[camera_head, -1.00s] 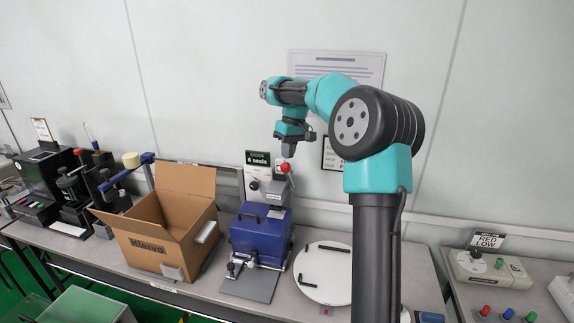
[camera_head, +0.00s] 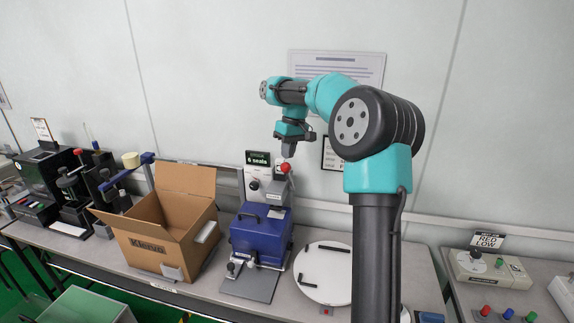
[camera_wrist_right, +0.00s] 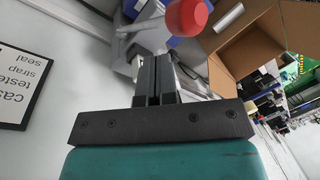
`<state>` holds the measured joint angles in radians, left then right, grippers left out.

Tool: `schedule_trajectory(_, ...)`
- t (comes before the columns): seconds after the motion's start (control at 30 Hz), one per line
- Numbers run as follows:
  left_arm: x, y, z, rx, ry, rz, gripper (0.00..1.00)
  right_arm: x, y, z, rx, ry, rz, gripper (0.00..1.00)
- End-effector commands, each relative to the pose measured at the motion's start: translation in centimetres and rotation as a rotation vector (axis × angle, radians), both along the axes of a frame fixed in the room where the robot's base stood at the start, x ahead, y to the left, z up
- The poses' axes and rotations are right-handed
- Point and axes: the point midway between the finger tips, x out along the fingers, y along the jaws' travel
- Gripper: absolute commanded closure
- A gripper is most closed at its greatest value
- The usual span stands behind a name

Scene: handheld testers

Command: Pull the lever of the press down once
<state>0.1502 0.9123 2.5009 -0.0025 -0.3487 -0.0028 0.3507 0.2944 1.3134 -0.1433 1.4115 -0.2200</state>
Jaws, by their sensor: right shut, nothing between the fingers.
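My right gripper (camera_head: 288,154) points down just above the red knob, shut and empty. In the right wrist view the closed fingers (camera_wrist_right: 154,68) are close to the red knob (camera_wrist_right: 187,15), with nothing between them. I cannot tell whether they touch the knob. My left gripper is not in view.
An open cardboard box (camera_head: 155,245) stands left of the press. A white round plate (camera_head: 325,273) lies to its right on the bench. Other testers (camera_head: 70,185) stand at far left. A control box (camera_head: 490,268) sits on the right bench. A framed sign (camera_head: 332,155) hangs behind my arm.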

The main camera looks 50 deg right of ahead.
Motion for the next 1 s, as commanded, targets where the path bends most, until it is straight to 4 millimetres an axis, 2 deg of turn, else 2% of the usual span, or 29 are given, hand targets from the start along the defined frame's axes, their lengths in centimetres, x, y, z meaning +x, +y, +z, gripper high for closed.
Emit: schedule_trajectory(1.0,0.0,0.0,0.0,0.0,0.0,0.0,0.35,-0.38,0.68,-0.6,0.0,0.0,0.0,1.0)
